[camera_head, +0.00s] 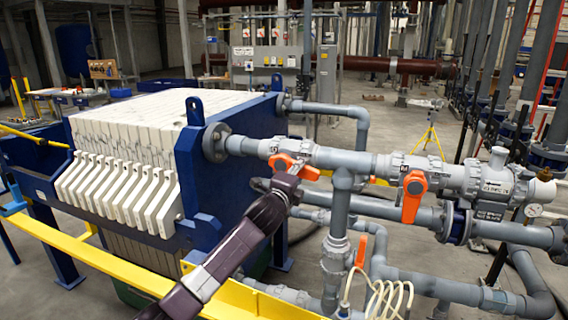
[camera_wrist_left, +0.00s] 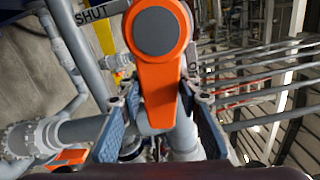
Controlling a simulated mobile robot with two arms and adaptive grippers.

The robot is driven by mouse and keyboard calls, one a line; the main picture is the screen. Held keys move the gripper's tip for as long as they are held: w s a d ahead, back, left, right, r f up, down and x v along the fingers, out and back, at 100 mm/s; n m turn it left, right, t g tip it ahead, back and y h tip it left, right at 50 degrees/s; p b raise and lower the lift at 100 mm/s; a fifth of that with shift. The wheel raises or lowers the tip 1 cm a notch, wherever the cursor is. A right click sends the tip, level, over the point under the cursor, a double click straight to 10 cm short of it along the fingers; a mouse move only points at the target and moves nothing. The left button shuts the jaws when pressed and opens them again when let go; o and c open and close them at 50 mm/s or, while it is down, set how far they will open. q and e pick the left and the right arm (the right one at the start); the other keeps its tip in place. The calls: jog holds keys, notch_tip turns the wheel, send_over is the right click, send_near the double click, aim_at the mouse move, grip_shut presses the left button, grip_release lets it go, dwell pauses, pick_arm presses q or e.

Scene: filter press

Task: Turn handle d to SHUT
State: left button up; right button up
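An orange valve handle (camera_head: 294,167) sits on the upper grey pipe, right of the filter press. My left gripper (camera_head: 285,180) reaches it from the lower left. In the left wrist view the orange handle (camera_wrist_left: 160,85) has a round grey hub and points down between the two fingers of my left gripper (camera_wrist_left: 160,100). The fingertips lie close to its sides; whether they press on it I cannot tell. A SHUT label (camera_wrist_left: 91,14) shows left of the hub, and the handle points away from it. I cannot read handle d's letter. My right gripper is not in view.
A second orange handle (camera_head: 412,195) hangs down on the same pipe line to the right. A third orange handle (camera_head: 361,250) stands lower, near a coiled pale hose (camera_head: 390,297). The press's blue end plate (camera_head: 232,150) and a yellow rail (camera_head: 120,268) lie near my left arm.

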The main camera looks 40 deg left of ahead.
pick_arm(q)
grip_shut()
jog(key=shift+a+f+m+p, duration=0.15)
jog(key=shift+f+m+p, duration=0.25)
jog(key=shift+m, duration=0.4)
jog(key=m, duration=0.1)
jog(key=f+m, duration=0.1)
jog(key=shift+s+a+f+m, duration=0.15)
jog(key=shift+a+f+m, duration=0.1)
jog(key=shift+m, duration=0.15)
jog(key=a+f+m+p, duration=0.1)
jog(key=a+m+p, duration=0.1)
jog(key=m, duration=0.4)
jog(key=s+a+f+m+p, duration=0.1)
jog(key=a+m+p, duration=0.1)
jog(key=m, duration=0.4)
jog(key=shift+s+a+f, duration=0.15)
jog(key=shift+a+f, duration=0.1)
jog(key=shift+a, duration=0.55)
jog(key=o, duration=0.7)
grip_release()
jog(key=shift+a, duration=0.1)
jog(key=shift+s, duration=0.1)
